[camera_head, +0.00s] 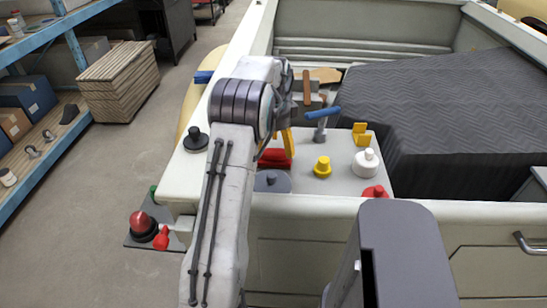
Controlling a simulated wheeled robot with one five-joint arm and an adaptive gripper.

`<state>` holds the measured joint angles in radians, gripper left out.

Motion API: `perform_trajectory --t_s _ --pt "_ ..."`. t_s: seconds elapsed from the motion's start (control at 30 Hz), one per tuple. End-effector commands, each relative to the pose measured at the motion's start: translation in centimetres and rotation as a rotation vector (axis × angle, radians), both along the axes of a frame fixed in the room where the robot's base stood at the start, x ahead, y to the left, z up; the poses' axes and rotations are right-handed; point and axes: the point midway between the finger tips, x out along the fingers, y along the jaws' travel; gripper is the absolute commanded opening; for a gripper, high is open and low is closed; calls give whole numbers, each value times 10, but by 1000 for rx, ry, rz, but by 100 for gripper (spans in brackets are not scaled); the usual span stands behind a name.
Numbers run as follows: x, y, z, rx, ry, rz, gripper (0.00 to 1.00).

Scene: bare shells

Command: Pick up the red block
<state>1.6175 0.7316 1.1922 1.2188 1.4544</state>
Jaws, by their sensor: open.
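The red block (274,158) lies on the light grey top (309,184) of the shell's near corner, just right of my arm. My arm covers part of its left side. My gripper (279,136) is just above the block in the picture, mostly hidden by my own wrist. It is open, and I see nothing held in it. I cannot tell its exact height above the block.
Near the block are a grey lidded piece (272,181), a yellow knob (322,167), a white knob (366,163), a red knob (375,192) and a blue-handled tool (322,115). A black knob (195,140) stands left. A dark quilted mass (450,110) fills the right.

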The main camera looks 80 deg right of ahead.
Motion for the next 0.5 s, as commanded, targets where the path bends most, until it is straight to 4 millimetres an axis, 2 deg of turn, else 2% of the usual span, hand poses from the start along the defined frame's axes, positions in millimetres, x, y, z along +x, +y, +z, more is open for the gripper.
perform_trajectory --t_s 0.2,0.5 --pt "0 -1 -23 1 0 1 81" --pt "0 -2 -30 -1 0 1 81"
